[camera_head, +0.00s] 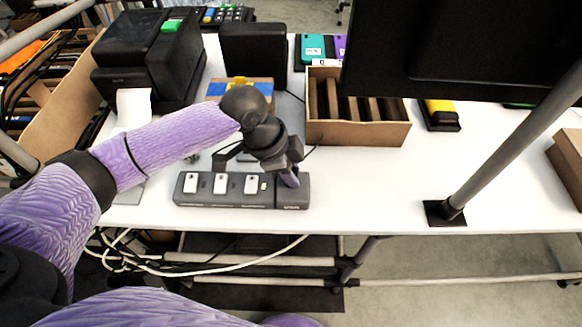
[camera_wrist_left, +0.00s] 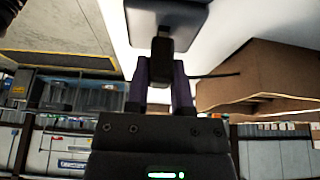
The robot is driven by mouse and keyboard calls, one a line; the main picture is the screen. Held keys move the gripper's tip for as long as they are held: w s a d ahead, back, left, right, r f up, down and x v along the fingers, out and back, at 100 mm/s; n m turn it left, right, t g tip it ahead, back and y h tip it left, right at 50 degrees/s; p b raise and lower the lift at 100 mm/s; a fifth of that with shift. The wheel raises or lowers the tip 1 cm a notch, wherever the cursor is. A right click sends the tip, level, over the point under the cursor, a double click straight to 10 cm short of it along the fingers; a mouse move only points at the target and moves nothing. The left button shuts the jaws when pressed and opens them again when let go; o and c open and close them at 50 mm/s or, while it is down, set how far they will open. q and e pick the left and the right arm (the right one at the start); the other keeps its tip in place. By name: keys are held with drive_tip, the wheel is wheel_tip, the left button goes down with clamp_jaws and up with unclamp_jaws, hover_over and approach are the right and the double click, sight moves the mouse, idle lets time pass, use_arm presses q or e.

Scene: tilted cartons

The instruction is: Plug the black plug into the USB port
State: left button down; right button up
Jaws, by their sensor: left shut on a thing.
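My left arm comes in from the left in the head view. Its gripper (camera_head: 289,179) is at the right end of a dark multi-port block (camera_head: 240,198) near the table's front edge. Several white plugs sit along the block's top. In the left wrist view my two purple fingers (camera_wrist_left: 163,78) are shut on the black plug (camera_wrist_left: 160,60), with a dark cable leading off to the right. The plug's far end is close to the block (camera_wrist_left: 185,20); I cannot tell if it is inside a port. In the head view the gripper hides the plug. My right gripper is not in view.
An open cardboard box (camera_head: 360,134) with dividers stands behind and right of the block. A black printer (camera_head: 150,60) is at the back left. A monitor (camera_head: 460,45) hangs at the right on a stand. White table surface is clear right of the block.

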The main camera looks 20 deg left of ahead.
use_arm(q)
drive_tip(key=shift+f, duration=0.6)
drive_tip(key=shift+c, duration=2.1)
unclamp_jaws()
drive_tip(key=p+v, duration=0.2)
drive_tip(key=v, duration=0.8)
drive_tip(key=shift+p, duration=0.4)
drive_tip(key=shift+f, duration=0.1)
